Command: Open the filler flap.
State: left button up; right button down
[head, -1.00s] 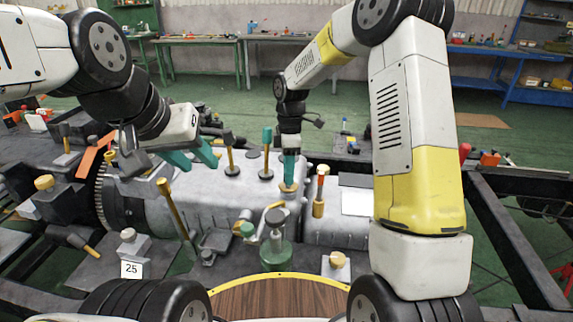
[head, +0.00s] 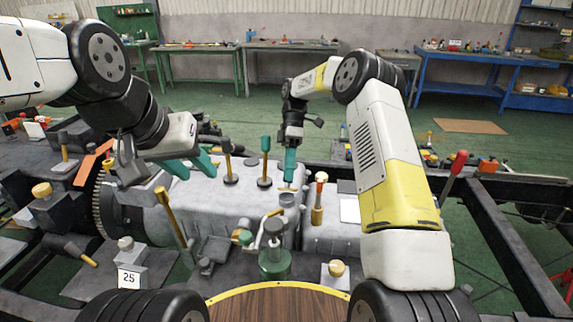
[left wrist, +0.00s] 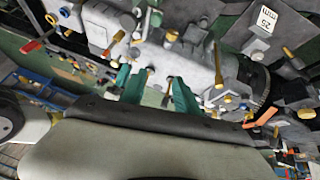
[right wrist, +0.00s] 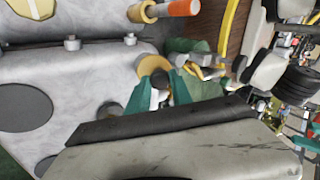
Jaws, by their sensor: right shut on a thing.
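The filler flap (head: 285,186) appears as a small tan piece at the top of a short grey neck (head: 288,202) on the machine. In the right wrist view a tan ring (right wrist: 153,64) with a dark grey piece shows at the fingertips. My right gripper (head: 289,178) points down from above and is shut on the flap; the fingers partly hide it, and I cannot tell its exact angle. My left gripper (head: 192,163) is open and empty above the left part of the grey housing. Its teal fingers are apart in the left wrist view (left wrist: 152,92).
Knobbed levers (head: 265,160) stand between the grippers. An orange-topped post (head: 318,197) stands just right of the neck, and a green-based valve (head: 274,258) stands in front. A yellow-edged wooden panel (head: 275,300) lies nearest. Workbenches (head: 290,62) stand far behind.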

pick_arm(q)
jog(key=shift+f, duration=0.1)
jog(key=c, duration=0.5)
jog(key=w+f+m+y, duration=0.1)
jog(key=w+m, duration=0.1)
jog(key=m, duration=0.1)
jog(key=w+f+m, duration=0.1)
jog(key=w+m, duration=0.1)
jog(key=m, duration=0.2)
jog(key=w+f+m+y, duration=0.1)
jog(key=w+m, duration=0.1)
jog(key=m, duration=0.1)
jog(key=shift+a+f+m+y, duration=0.25)
jog(key=shift+f+m+y, duration=0.05)
jog(key=shift+f, duration=0.1)
grip_shut()
jog(key=m+h, duration=0.2)
jog(key=m, duration=2.5)
send_near(288, 184)
jog(key=s, duration=0.5)
jog(key=shift+t, duration=0.3)
jog(key=x, duration=1)
jog(key=shift+a+f, duration=0.25)
jog(key=shift+a, duration=0.1)
